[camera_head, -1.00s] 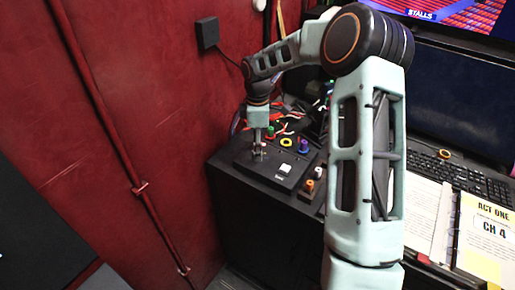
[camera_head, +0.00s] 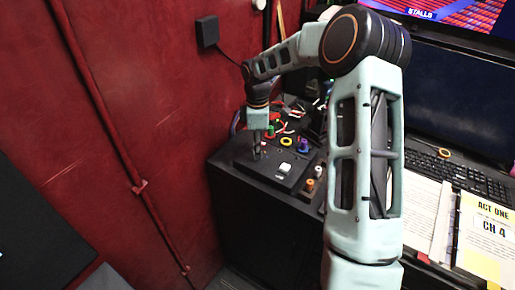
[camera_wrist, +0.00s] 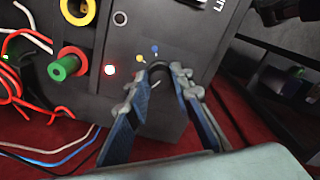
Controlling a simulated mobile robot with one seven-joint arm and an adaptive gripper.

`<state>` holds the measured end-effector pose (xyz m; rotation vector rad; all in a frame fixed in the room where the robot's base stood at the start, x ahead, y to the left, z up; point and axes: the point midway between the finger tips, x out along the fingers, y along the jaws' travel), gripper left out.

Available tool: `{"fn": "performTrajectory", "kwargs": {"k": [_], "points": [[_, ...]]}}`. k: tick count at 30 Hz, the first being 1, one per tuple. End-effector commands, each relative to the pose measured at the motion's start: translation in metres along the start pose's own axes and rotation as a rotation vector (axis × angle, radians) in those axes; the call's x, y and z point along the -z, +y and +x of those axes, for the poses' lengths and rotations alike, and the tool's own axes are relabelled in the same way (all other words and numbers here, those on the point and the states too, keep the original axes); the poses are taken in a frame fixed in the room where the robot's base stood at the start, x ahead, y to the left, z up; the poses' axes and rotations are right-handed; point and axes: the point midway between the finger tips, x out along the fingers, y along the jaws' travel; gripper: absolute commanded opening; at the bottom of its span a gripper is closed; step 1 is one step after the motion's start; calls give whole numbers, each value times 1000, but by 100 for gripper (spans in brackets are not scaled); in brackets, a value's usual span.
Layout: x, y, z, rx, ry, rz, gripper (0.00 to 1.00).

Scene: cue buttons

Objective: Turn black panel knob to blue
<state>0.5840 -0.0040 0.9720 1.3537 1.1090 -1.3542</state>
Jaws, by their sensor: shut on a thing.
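The black panel (camera_head: 249,166) lies on top of a dark cabinet in the head view. In the wrist view the panel (camera_wrist: 205,45) carries a yellow dot (camera_wrist: 138,58) and a blue dot (camera_wrist: 154,49), with a black knob (camera_wrist: 158,70) just below them. My gripper (camera_wrist: 160,82) has its fingertips on either side of the knob and is shut on it. In the head view my gripper (camera_head: 257,155) points down at the panel's left part. The fingers hide much of the knob, and I cannot tell which dot it points to.
Green-and-red (camera_wrist: 68,64) and yellow (camera_wrist: 78,10) round pieces and loose wires lie farther left. A white button (camera_head: 285,168) is right of my gripper. The red wall (camera_head: 150,110) stands close behind.

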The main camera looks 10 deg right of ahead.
Motion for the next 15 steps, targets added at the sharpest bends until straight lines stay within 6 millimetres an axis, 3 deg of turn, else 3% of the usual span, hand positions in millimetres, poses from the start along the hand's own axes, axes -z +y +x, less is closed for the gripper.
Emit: {"fn": "performTrajectory", "kwargs": {"k": [8, 15], "points": [[0, 0, 1, -2, -1, 112, 0], [1, 0, 1, -3, -1, 313, 0]]}}
